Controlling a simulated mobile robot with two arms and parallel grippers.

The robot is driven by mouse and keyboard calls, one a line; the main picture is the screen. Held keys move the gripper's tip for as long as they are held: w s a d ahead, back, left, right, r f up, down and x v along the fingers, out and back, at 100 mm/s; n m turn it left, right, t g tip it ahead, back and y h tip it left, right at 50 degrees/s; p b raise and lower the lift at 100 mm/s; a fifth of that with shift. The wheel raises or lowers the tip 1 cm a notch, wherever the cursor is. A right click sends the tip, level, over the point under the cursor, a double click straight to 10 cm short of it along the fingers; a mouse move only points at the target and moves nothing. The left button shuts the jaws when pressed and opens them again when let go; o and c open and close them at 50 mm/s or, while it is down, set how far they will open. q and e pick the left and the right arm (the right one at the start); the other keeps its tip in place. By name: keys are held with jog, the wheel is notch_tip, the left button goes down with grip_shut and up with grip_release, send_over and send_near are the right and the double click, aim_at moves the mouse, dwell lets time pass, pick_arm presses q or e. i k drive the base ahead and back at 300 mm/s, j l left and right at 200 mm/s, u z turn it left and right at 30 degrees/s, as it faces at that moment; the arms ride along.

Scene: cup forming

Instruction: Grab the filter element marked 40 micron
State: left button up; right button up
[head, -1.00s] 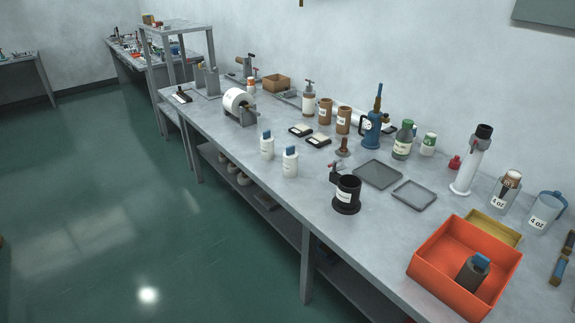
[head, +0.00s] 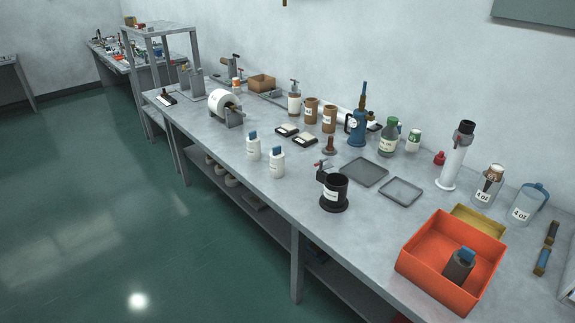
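Two white cylinders with blue tops and small labels stand near the front edge of the bench, the left one (head: 253,149) and the right one (head: 277,164). Two brown cylinders with white labels stand further back, one (head: 311,110) beside the other (head: 329,119). The writing on these labels is too small to read, so I cannot tell which thing is marked 40 micron. A dark cylinder with a blue top (head: 459,267) sits inside the orange bin (head: 425,270). Neither of my grippers is in view.
The long grey bench (head: 240,180) also holds a black cup on a stand (head: 334,192), two grey trays (head: 363,172), a blue pump-like tool (head: 357,128), a tall white cylinder (head: 455,160) and two clear jugs (head: 526,206). Green floor (head: 90,220) in front is clear.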

aim_at(277, 157)
jog(key=j+z, duration=0.1)
jog(key=z, duration=0.35)
jog(key=i+j+z, duration=0.1)
jog(key=z, duration=0.35)
jog(key=j+z, duration=0.1)
jog(key=z, duration=0.4)
jog(key=j+z, duration=0.2)
jog(key=z, duration=0.25)
jog(key=j+z, duration=0.2)
jog(key=j, duration=0.25)
jog(key=j+z, duration=0.2)
jog(key=j, duration=0.25)
jog(key=k+j+z, duration=0.25)
jog(key=j, duration=0.2)
jog(key=j+z, duration=0.2)
jog(key=j, duration=0.25)
jog(key=k+j+z, duration=0.2)
jog(key=j, duration=0.2)
jog(key=k+j+z, duration=0.2)
jog(key=j, duration=0.2)
jog(key=k+j+z, duration=0.2)
jog(key=j, duration=0.15)
jog(key=i+j, duration=0.05)
jog(key=i, duration=0.05)
